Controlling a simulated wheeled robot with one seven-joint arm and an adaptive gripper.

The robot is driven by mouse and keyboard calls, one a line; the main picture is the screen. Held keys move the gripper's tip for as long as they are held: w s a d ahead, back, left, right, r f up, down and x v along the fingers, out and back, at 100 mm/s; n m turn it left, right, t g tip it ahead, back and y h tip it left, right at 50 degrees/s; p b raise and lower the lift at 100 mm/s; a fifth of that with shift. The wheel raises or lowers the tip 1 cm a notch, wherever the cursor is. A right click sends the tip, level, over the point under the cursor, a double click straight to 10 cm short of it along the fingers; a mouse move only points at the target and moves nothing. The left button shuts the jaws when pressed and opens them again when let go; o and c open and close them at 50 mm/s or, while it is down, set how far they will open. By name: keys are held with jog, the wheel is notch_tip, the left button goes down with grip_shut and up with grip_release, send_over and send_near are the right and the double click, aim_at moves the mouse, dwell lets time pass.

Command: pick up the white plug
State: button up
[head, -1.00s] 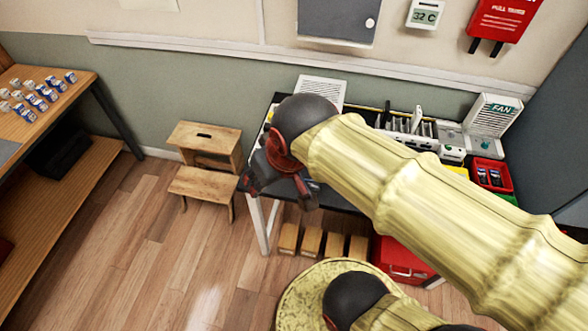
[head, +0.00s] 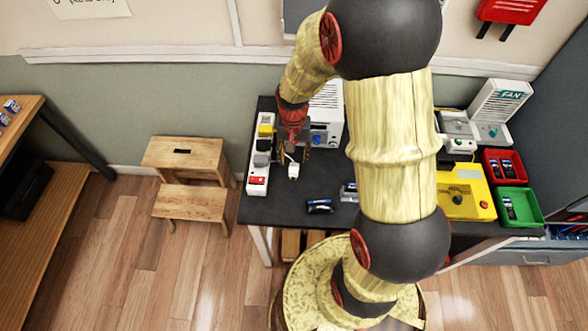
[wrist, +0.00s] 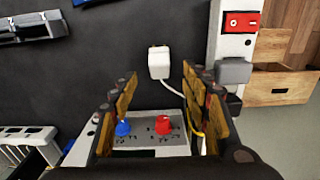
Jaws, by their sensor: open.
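The white plug (wrist: 159,62) lies on the dark table top (wrist: 85,75), with a white cord running from it towards my gripper. In the head view the white plug (head: 293,171) is near the table's left part, beside the power strip. My gripper (wrist: 159,88) is open and empty. Its two fingers point at the plug, which shows just beyond and between the fingertips, apart from them. In the head view my gripper (head: 291,152) hangs low over the table, just behind the plug.
A white power strip (head: 257,170) with a red switch stands left of the plug. A box with blue and red knobs (wrist: 145,130) is close under the gripper. A phone (head: 320,206) lies near the front edge. A yellow device (head: 465,190) and red (head: 497,163) and green (head: 518,207) bins are right.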

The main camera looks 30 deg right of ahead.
aim_at(294, 166)
notch_tip(294, 166, down, 7)
jog(key=shift+s+f+b, duration=0.1)
jog(key=shift+b, duration=1.05)
jog(key=shift+c, duration=0.4)
jog(key=c, duration=1.1)
grip_shut()
